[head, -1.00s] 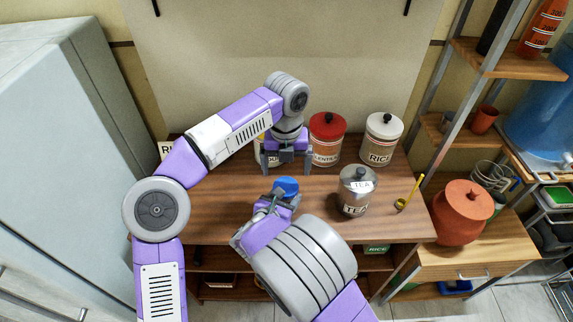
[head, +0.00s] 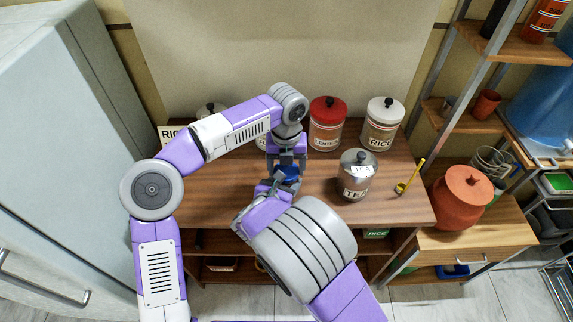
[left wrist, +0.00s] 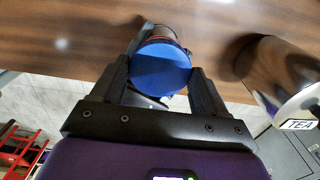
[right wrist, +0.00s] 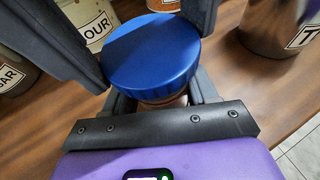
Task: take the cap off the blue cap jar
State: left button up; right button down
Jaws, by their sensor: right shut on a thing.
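The blue cap (head: 291,173) is on the jar, partly hidden by my grippers in the head view. It shows as a round blue disc in the left wrist view (left wrist: 161,68) and from the side in the right wrist view (right wrist: 150,55). A brownish strip of the jar body (right wrist: 165,101) shows below the cap. My right gripper (head: 274,185) is shut on the jar below the cap. My left gripper (head: 287,163) points down from above, with its fingers on either side of the cap. They look open, with the cap between them.
The TEA canister (head: 356,176) stands right of the jar, with a yellow scoop (head: 409,178) beyond it. The LENTILS canister (head: 326,124) and white-lidded RICE canister (head: 382,125) stand at the back of the wooden table (head: 220,190). A terracotta pot (head: 463,199) is farther right.

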pick_arm(q)
jog(key=c, duration=0.5)
jog(key=n, duration=0.3)
pick_arm(e)
jog(key=shift+a, duration=0.1)
pick_arm(q)
jog(key=o, duration=1.2)
jog(key=shift+r, duration=0.15)
